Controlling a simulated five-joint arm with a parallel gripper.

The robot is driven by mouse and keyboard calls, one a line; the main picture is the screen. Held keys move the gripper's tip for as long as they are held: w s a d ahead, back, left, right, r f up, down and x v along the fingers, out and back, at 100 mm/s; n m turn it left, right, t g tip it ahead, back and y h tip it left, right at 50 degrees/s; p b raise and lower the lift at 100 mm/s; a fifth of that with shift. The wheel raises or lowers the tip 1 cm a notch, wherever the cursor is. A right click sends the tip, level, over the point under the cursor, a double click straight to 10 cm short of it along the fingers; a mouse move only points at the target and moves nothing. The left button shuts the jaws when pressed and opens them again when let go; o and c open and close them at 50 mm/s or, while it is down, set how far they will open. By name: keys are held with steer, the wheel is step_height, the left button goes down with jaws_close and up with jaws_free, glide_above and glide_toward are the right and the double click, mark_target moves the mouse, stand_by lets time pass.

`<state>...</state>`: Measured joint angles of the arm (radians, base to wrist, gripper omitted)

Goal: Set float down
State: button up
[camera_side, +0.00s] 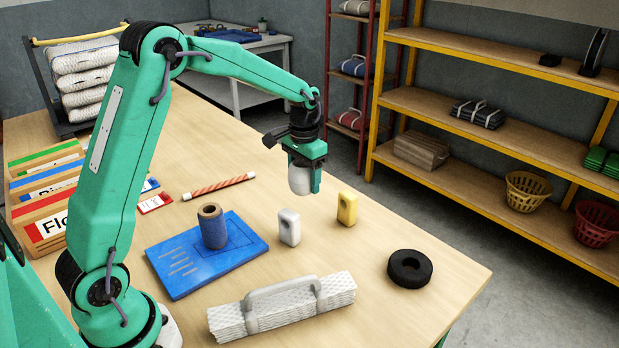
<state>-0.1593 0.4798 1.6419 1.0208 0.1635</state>
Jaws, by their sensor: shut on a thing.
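My gripper (305,168) points down above the far part of the wooden table and is shut on a white float (299,181). The float hangs below the jaws, and its upper part is partly hidden by them. It looks to be above the table top, but the exact gap is hard to judge. A second white float-like block (289,228) stands upright on the table, and a yellow one (347,208) stands to its right.
A blue board (190,281) bears a spool of blue twine (213,227). A folded white net (275,307) lies in front, with a black ring (410,268) at right. A red-striped rod (218,186) lies behind the board. Labelled boxes (45,222) stand at left. Table right of the yellow block is clear.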

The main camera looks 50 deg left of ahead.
steer(key=w+a+m, duration=0.1)
steer(key=w+a, duration=0.4)
steer(key=w, duration=0.8)
steer(key=shift+w+a+f, duration=0.15)
steer(key=shift+f, duration=0.25)
steer(key=shift+f, duration=5)
steer(key=shift+f, duration=0.15)
steer(key=o, duration=1)
